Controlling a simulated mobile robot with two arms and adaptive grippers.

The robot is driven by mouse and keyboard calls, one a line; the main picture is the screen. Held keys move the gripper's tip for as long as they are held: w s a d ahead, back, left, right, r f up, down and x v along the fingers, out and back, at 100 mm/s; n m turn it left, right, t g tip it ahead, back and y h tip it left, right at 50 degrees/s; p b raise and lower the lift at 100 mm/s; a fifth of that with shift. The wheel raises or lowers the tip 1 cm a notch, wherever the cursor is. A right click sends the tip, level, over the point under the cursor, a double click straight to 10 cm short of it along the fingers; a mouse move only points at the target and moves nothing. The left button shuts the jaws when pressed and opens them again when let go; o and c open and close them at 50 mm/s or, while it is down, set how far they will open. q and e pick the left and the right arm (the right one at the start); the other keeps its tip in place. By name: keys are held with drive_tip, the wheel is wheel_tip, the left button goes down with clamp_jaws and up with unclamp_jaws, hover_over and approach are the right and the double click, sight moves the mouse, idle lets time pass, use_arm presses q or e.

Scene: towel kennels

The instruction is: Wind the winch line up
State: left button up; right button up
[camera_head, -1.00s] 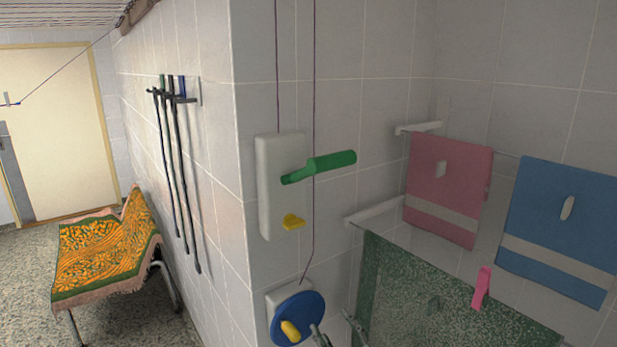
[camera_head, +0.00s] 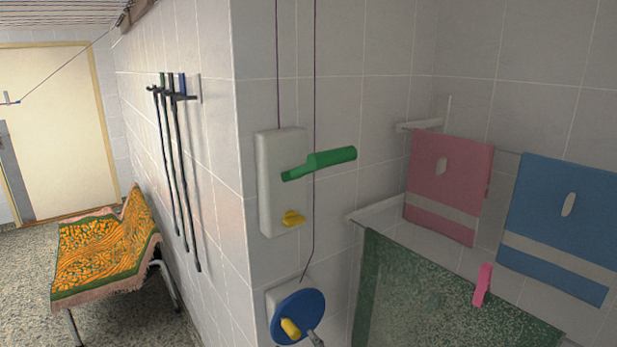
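A blue winch disc (camera_head: 300,308) with a yellow knob (camera_head: 290,327) is mounted on the tiled wall at the bottom centre. A thin dark purple line (camera_head: 314,90) comes down from above, passes behind a green handle (camera_head: 332,160), bends near its lower end and meets the winch. A second line (camera_head: 278,60) runs down to a white wall box (camera_head: 281,180), which carries the green handle and a yellow catch (camera_head: 293,218). A small grey tip of my gripper (camera_head: 316,339), seemingly the right one, shows beside the yellow knob. Its opening and any contact are hidden. My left gripper is not in view.
Pink (camera_head: 448,185) and blue (camera_head: 560,225) towels hang on the right. A bench with an orange cloth (camera_head: 105,250) and wall-hung leads (camera_head: 175,180) are on the left.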

sight(291, 328)
drive_tip(key=shift+b+x, duration=1.6)
drive_tip(key=shift+x, duration=1.4)
drive_tip(key=shift+b+x, duration=0.3)
drive_tip(key=shift+x, duration=0.5)
drive_tip(key=shift+c, duration=0.4)
drive_tip(key=shift+d, duration=0.1)
clamp_jaws()
